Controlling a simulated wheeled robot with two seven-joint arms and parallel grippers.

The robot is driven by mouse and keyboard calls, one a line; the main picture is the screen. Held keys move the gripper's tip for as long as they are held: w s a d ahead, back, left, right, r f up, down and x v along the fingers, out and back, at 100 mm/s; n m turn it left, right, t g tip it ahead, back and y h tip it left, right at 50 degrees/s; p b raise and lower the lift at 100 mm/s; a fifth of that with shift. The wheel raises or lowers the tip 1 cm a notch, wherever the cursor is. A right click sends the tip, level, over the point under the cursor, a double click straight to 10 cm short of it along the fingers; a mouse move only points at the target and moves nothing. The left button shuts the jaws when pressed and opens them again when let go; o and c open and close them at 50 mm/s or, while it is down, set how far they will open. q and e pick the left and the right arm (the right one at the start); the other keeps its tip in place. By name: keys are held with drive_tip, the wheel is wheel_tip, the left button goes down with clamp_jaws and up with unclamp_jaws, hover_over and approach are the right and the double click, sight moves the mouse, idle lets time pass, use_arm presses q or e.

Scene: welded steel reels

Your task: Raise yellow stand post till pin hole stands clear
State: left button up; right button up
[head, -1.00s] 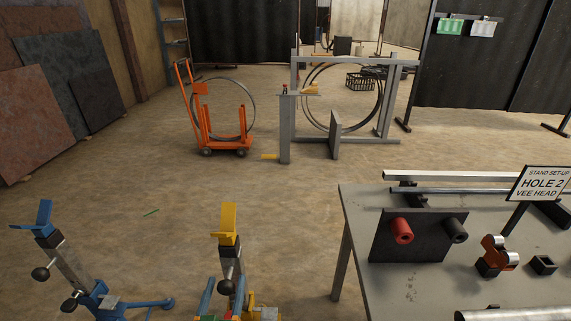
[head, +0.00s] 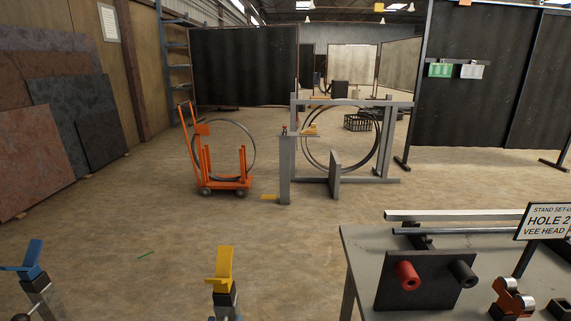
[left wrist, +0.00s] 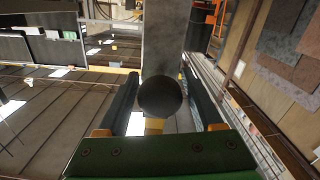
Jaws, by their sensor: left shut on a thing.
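The yellow stand's vee head (head: 219,266) shows at the bottom of the head view, upright on a black collar and grey steel post (head: 223,313). The lower stand is cut off by the frame, and I cannot see a pin hole. In the left wrist view, the grey post (left wrist: 166,35) rises between the dark fingers of my left gripper (left wrist: 159,78), which is shut on it. A black ball knob (left wrist: 160,97) stands between the fingers, nearer the camera, and hides part of the grip. My right gripper is not in view.
A blue stand (head: 24,262) is at the lower left. A grey bench (head: 359,272) at the right carries a dark plate with red and black rollers and a sign (head: 548,221) reading "HOLE 2 VEE HEAD". An orange trolley (head: 226,184) and grey reel frame (head: 403,140) stand farther back. Open floor lies between.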

use_arm(q)
drive_tip(key=shift+r, duration=0.2)
drive_tip(key=o, duration=1.1)
drive_tip(key=shift+s+p, duration=0.35)
drive_tip(key=s+p, duration=0.2)
drive_tip(key=s, duration=0.4)
drive_tip(key=shift+s+a, duration=0.15)
drive_tip(key=shift+s, duration=0.05)
